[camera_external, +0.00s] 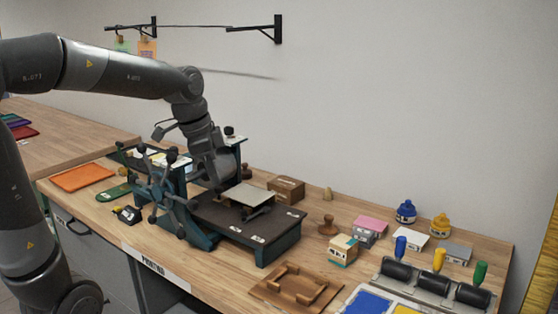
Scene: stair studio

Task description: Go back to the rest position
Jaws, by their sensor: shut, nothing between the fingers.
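My gripper (222,184) points down over the printing press on the wooden bench, at the back left part of its dark flat bed (222,218). It is shut and no object shows in it. Its fingertips are small and partly lost against the dark press, so I cannot tell whether they touch it. A light grey plate (244,193) lies on the bed just right of the gripper. My arm reaches in from the left, above the press.
A brown wooden box (287,189) is to the right. Inking rollers (433,282), a wooden frame (296,285) and blue and yellow bottles crowd the right end. A wall rack (195,28) hangs behind my arm.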

